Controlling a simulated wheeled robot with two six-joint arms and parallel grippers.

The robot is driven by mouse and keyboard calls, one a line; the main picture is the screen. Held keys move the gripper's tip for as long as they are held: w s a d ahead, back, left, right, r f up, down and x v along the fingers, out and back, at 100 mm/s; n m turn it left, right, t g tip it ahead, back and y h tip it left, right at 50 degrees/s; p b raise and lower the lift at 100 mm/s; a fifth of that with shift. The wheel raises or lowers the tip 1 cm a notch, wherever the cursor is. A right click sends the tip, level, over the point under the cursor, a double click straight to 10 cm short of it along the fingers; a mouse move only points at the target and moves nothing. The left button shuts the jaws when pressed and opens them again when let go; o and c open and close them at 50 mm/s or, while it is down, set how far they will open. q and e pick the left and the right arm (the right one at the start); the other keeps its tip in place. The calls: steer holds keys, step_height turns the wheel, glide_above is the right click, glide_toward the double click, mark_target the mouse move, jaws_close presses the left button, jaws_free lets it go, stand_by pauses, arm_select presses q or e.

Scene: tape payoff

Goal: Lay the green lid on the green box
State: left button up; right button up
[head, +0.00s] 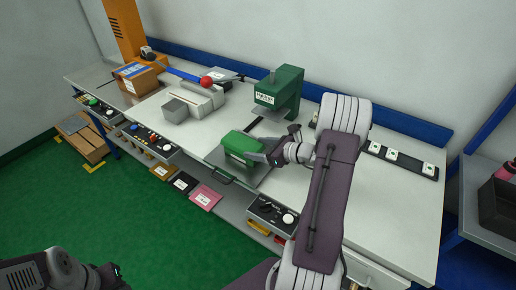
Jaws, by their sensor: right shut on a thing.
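A green box (236,157) with a pale label on its front sits on a grey plate at the bench's front edge, below the green press. The green lid (241,142) appears as the flat green top at the box; whether it rests on the box or is just above it cannot be told. My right gripper (266,154) is at the right end of the green top, shut on what looks like the lid. It hides that end. My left gripper (114,274) is low at the lower left, far from the box; its fingers are too small and dark to read.
A green press (279,92) stands behind the box. A white machine (200,101) with a red ball knob is to the left, and a cardboard box (139,79) farther left. A control box (271,214) hangs at the bench front. The right benchtop (397,205) is mostly clear.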

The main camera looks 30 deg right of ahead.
steer(key=shift+f, duration=0.1)
steer(key=shift+f+b, duration=0.4)
steer(key=shift+b, duration=0.1)
steer(key=shift+f, duration=0.15)
stand_by(0.3)
steer(key=shift+f+b, duration=0.25)
steer(key=shift+b, duration=0.1)
steer(key=o, duration=1.4)
steer(key=shift+s+r, duration=0.1)
